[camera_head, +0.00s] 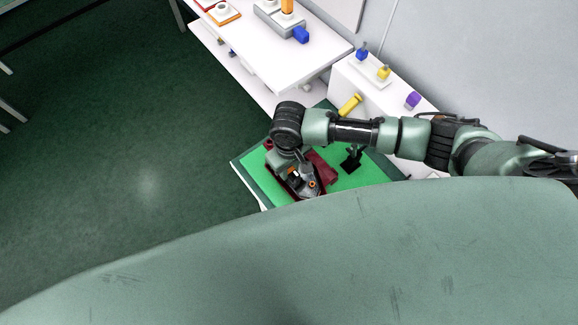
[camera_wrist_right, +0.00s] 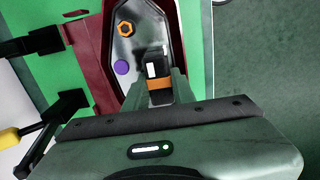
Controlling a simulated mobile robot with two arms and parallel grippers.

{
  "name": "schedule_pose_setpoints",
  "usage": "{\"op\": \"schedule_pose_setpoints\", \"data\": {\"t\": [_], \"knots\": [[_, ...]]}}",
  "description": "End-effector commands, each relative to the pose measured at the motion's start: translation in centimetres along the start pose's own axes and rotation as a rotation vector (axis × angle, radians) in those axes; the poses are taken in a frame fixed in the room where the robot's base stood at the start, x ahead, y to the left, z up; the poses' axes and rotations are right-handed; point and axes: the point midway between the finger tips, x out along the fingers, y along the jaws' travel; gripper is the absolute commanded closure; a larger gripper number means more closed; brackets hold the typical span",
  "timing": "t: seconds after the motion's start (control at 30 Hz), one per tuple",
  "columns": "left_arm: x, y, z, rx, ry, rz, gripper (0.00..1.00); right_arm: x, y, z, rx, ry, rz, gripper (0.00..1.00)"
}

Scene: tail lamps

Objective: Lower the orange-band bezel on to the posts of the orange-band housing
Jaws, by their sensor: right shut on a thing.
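My right gripper (camera_head: 293,172) is low over the green mat in the head view. In the right wrist view its fingers (camera_wrist_right: 160,88) are shut on a black block with an orange band (camera_wrist_right: 160,92) and a white mark, the grip of the orange-band bezel. Beyond it lies a dark grey tray-like interior (camera_wrist_right: 142,30) with an orange hexagonal ring (camera_wrist_right: 126,29) and a purple disc (camera_wrist_right: 121,67). A dark red edge (camera_wrist_right: 174,22) runs around it. I cannot tell which parts are bezel and which housing; the posts and any contact are hidden. My left gripper is not in view.
The green mat (camera_head: 376,172) also holds a black stand (camera_head: 351,160) right of the gripper. A yellow cylinder (camera_head: 350,104) lies behind. A white shelf (camera_head: 345,76) has small coloured parts. A white table (camera_head: 262,58) stands farther back. Open floor lies left.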

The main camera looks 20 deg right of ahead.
Motion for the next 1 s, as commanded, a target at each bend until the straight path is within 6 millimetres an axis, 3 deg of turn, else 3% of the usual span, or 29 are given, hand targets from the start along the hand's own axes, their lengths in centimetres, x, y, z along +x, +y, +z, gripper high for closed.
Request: {"op": "schedule_pose_setpoints", "data": {"t": [0.4,1.0], "knots": [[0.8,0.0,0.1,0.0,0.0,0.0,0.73,1.5,0.0,0.0,-0.001,0.0,-0.001,1.0],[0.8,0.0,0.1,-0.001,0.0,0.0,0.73,1.5,0.0,0.0,0.0,0.0,0.0,1.0]]}}
